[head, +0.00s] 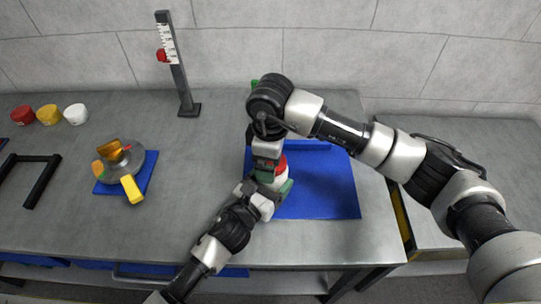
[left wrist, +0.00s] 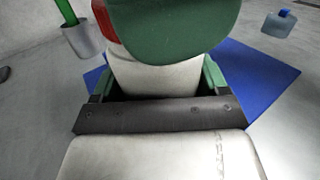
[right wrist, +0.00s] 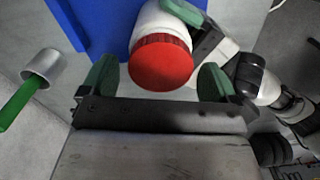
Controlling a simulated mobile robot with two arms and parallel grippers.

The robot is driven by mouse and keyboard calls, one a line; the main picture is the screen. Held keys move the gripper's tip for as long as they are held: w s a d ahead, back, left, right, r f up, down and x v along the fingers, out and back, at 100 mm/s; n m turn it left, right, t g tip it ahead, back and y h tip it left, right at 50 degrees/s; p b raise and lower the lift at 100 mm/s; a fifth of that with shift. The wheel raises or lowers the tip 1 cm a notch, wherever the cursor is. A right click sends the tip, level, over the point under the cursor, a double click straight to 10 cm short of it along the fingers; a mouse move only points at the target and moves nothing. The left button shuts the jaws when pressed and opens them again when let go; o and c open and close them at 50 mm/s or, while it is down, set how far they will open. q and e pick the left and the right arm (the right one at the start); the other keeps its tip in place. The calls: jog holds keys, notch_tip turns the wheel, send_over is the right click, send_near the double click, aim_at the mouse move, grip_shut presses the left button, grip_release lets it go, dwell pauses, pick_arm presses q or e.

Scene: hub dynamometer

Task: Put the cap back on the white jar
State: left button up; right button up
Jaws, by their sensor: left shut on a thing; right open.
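The white jar (head: 282,178) stands over the blue mat with the red cap (head: 281,164) on its top. In the right wrist view the red cap (right wrist: 161,63) sits on the mouth of the white jar (right wrist: 160,20); I cannot tell whether it is tight. My left gripper (head: 277,190) is shut on the jar body; the jar also shows between its fingers in the left wrist view (left wrist: 150,80). My right gripper (head: 266,172) is open just above, its green fingers on either side of the cap and apart from it. In the left wrist view a right finger hides much of the cap.
The blue mat (head: 325,190) has free room at right. A grey cup with a green stick (right wrist: 43,66) stands nearby. At left are a round grey device (head: 128,165), a post with a scale (head: 178,70), a black frame (head: 40,185) and small red, yellow and white pots (head: 48,114).

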jog(key=shift+r, duration=2.25)
jog(key=shift+c, duration=0.4)
